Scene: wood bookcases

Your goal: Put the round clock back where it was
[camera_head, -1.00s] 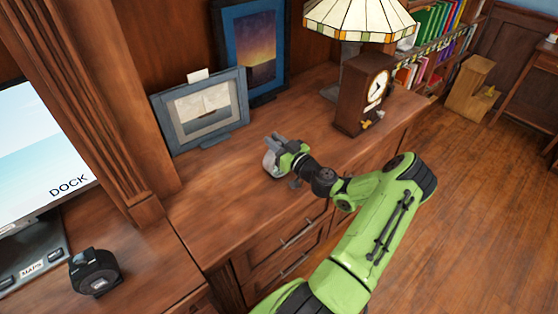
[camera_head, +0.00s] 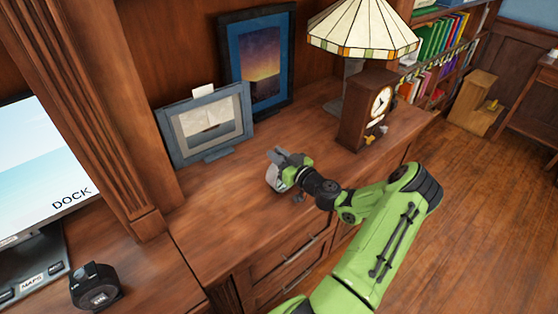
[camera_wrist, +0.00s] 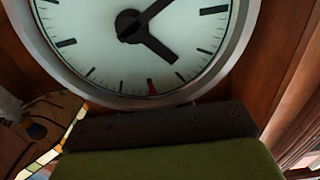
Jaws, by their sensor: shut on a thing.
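The round clock (camera_wrist: 120,60) fills much of the wrist view, with a pale face, dark hands, a small red mark and a silver rim. My gripper (camera_head: 279,170) is shut on it, just above or at the wooden cabinet top (camera_head: 215,205). In the head view only a small silver part of the round clock (camera_head: 274,179) shows at the fingers. I cannot tell whether it touches the wood.
A boxy wooden clock (camera_head: 367,110) and a lamp (camera_head: 362,28) stand to the right. A framed boat picture (camera_head: 205,125) and a blue-framed sunset picture (camera_head: 257,58) stand behind. A dark device (camera_head: 95,287) sits lower left. The cabinet top left of my gripper is clear.

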